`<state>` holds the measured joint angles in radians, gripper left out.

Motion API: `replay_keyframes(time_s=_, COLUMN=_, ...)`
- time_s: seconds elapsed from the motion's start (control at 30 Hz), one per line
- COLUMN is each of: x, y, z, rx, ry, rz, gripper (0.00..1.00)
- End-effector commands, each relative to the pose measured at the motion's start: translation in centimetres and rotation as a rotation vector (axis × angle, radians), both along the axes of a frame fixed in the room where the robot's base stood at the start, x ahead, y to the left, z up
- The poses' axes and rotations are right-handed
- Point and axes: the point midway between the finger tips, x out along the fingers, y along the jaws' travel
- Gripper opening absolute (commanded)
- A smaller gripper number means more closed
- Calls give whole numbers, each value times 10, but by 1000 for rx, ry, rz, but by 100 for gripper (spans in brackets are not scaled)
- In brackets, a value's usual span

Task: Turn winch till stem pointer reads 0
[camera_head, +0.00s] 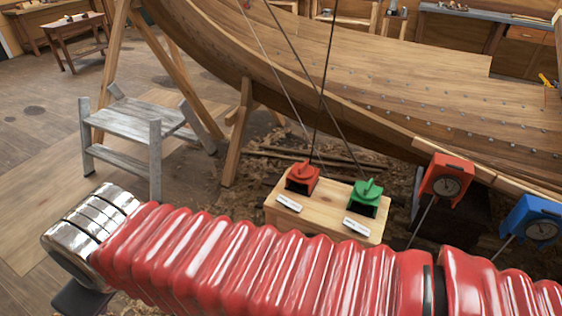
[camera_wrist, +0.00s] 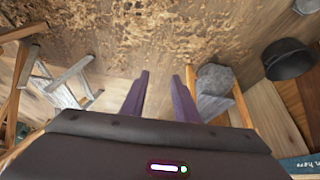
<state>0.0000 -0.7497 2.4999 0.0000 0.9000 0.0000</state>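A red winch (camera_head: 302,178) and a green winch (camera_head: 367,195) stand on a light wooden box (camera_head: 320,222), each with a line running up from it and a small white label in front. The label text is too small to read. A red dial gauge (camera_head: 447,181) and a blue dial gauge (camera_head: 538,223) sit at the right by the hull's lower edge. Their readings, and which one is the stem pointer, I cannot tell. My gripper (camera_wrist: 161,98) is open, with two dark purple fingers apart and nothing between them, above the shavings-strewn floor. No winch shows in the wrist view.
My red arm crosses the front of the head view. The wooden hull (camera_head: 370,80) fills the upper right, with a prop (camera_head: 238,130) under it. A grey step stool (camera_head: 130,125) stands left. The wrist view shows a black bucket (camera_wrist: 288,62) and grey lumps (camera_wrist: 213,88).

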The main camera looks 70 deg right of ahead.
Motion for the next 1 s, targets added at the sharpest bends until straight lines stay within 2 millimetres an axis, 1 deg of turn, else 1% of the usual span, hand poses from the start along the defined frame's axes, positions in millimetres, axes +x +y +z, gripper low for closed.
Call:
replay_keyframes(time_s=0.47, x=0, y=0, z=0, rx=-1, ry=0, rz=0, gripper=28)
replay_keyframes(time_s=0.57, x=1, y=-5, z=-1, rx=-15, ry=7, rz=-2, gripper=28)
replay_keyframes(time_s=0.67, x=2, y=-18, z=-7, rx=-61, ry=30, rz=-7, gripper=28)
replay_keyframes(time_s=0.77, x=4, y=-43, z=-15, rx=-145, ry=73, rz=-16, gripper=28)
replay_keyframes(time_s=0.87, x=3, y=-80, z=-25, rx=-258, ry=141, rz=-18, gripper=28)
replay_keyframes(time_s=0.9, x=2, y=-97, z=-29, rx=-308, ry=173, rz=-15, gripper=28)
replay_keyframes(time_s=0.97, x=-1, y=-123, z=-34, rx=-383, ry=227, rz=-10, gripper=28)
replay_keyframes(time_s=1.0, x=-3, y=-140, z=-37, rx=-430, ry=263, rz=-3, gripper=28)
